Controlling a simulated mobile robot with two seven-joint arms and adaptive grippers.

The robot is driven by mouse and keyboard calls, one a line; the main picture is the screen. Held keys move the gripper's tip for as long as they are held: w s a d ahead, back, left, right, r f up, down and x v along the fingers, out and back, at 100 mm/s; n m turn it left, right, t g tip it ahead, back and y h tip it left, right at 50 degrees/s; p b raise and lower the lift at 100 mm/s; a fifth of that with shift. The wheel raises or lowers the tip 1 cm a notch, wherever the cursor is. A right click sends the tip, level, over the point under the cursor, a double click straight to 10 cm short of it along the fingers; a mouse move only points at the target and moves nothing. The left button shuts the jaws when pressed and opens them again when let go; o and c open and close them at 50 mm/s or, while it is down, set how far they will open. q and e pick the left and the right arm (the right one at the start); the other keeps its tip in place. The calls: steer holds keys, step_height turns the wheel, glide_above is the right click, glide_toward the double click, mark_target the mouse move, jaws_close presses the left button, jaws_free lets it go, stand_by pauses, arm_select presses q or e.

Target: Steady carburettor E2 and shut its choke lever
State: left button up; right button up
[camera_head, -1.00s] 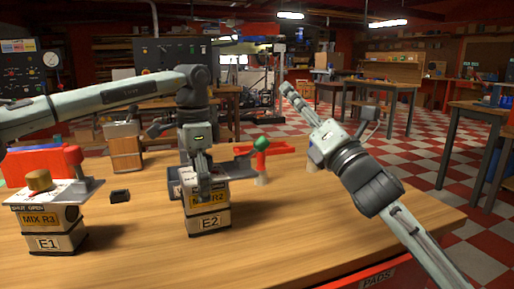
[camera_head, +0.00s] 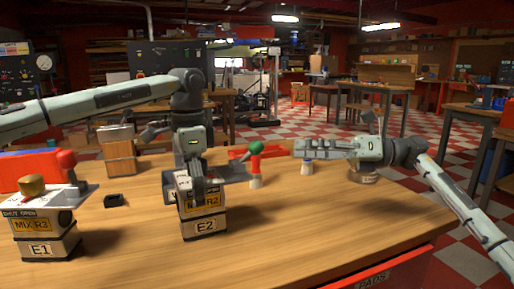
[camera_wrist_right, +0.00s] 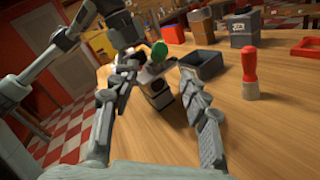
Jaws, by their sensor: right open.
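Carburettor E2 (camera_head: 205,225) stands on the wooden table, with a dark and yellow label and a grey plate on top. Its lever, ending in a green knob (camera_head: 257,147), sticks out to the right; the knob also shows in the right wrist view (camera_wrist_right: 158,51). My left gripper (camera_head: 195,195) points down at E2's top, close against it; its fingers overlap the body, so its grip is unclear. My right gripper (camera_head: 298,148) is open and empty, pointing left, to the right of the knob. In the wrist view the knob and E2 lie beyond its spread fingers.
A red-handled tool (camera_wrist_right: 249,72) stands upright behind the green knob. A dark bin (camera_wrist_right: 203,64) is near E2. The front right table is clear.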

mark_target(257, 147)
steer(key=a, duration=0.3)
steer(key=w+a, duration=0.1)
steer(key=a, duration=0.7)
steer(key=shift+w+r, duration=0.1)
steer(key=shift+w, duration=0.25)
jaws_close()
